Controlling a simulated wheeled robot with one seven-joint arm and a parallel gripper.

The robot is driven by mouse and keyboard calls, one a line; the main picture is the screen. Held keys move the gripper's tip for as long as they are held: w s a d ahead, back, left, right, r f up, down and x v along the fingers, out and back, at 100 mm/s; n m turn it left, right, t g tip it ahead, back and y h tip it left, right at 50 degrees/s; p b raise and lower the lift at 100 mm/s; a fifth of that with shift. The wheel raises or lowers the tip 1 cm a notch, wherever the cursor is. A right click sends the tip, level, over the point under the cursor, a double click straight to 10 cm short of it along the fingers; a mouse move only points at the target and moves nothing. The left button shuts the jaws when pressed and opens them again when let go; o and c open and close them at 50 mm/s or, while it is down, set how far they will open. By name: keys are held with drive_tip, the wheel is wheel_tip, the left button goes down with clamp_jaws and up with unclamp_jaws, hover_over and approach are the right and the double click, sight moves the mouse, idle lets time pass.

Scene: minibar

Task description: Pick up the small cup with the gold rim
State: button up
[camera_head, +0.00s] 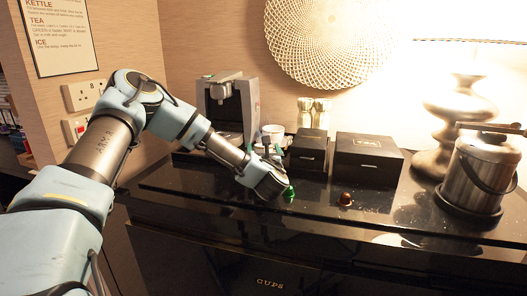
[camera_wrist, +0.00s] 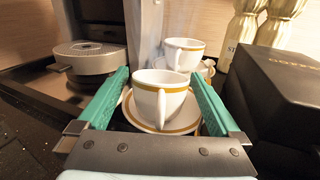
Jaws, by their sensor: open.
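A small white cup with a gold rim (camera_wrist: 160,92) stands upright on a white gold-banded saucer (camera_wrist: 130,118) in the wrist view. My gripper (camera_wrist: 159,74) is open, with one green finger on each side of this cup. I cannot tell whether either finger touches it. A second white cup with a gold band (camera_wrist: 184,54) stands behind, also on a saucer. In the head view, a white cup (camera_head: 273,130) shows just beyond my gripper (camera_head: 265,150); the nearer cup is mostly hidden by my gripper.
A coffee machine (camera_head: 228,105) stands to the left of the cups. Black boxes (camera_head: 309,150) (camera_head: 367,160) stand to the right, the first close to my gripper. Green (camera_head: 289,193) and brown (camera_head: 345,199) capsules lie in front. An ice bucket (camera_head: 478,175) and lamp are farther right.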

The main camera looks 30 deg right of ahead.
drive_tip(key=shift+c, duration=0.4)
drive_tip(key=c, duration=1.4)
drive_tip(key=shift+r, duration=0.1)
